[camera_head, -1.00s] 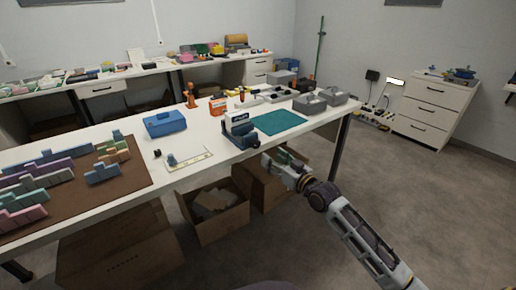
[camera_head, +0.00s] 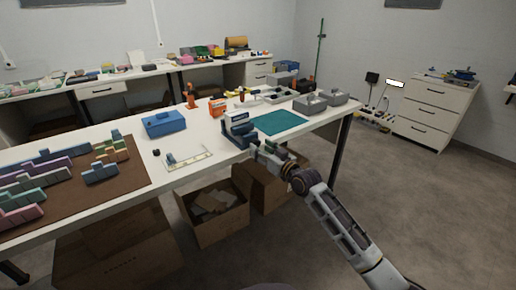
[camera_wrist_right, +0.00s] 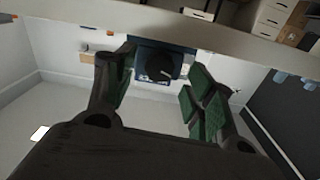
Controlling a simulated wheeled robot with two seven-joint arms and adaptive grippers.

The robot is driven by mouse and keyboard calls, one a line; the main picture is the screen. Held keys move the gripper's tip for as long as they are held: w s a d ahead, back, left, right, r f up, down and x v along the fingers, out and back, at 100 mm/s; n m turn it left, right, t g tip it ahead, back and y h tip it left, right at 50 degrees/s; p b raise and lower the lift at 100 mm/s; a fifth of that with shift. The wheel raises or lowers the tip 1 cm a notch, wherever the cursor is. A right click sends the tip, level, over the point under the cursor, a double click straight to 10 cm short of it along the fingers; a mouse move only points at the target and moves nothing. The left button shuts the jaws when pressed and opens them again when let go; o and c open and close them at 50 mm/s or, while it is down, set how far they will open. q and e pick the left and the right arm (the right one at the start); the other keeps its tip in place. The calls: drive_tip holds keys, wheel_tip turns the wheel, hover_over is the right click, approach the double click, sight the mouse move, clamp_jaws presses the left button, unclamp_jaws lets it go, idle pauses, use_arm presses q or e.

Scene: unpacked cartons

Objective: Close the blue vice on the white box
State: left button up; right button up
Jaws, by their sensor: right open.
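The blue vice (camera_head: 241,138) stands at the front edge of the white table. The white box (camera_head: 239,118) is at the vice, in its upper part; I cannot tell whether the jaws touch it. My right gripper (camera_head: 262,149) is just in front of the vice, to its lower right. In the right wrist view, its green-padded fingers (camera_wrist_right: 160,90) are apart, with a dark round knob (camera_wrist_right: 160,64) on the vice's front between and beyond them. A small gap seems to remain, though contact is hard to judge. My left gripper is not in view.
The white table (camera_head: 205,178) holds a teal mat (camera_head: 280,122), a blue case (camera_head: 164,123), an orange box (camera_head: 217,107) and grey containers (camera_head: 310,103). Open cartons (camera_head: 214,208) stand on the floor below its front edge.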

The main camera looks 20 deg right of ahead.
drive_tip(key=shift+x, duration=0.95)
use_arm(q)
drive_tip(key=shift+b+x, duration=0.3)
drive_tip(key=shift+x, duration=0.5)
use_arm(e)
drive_tip(key=shift+w+a, duration=0.1)
drive_tip(key=shift+w, duration=0.2)
drive_tip(key=c, duration=1)
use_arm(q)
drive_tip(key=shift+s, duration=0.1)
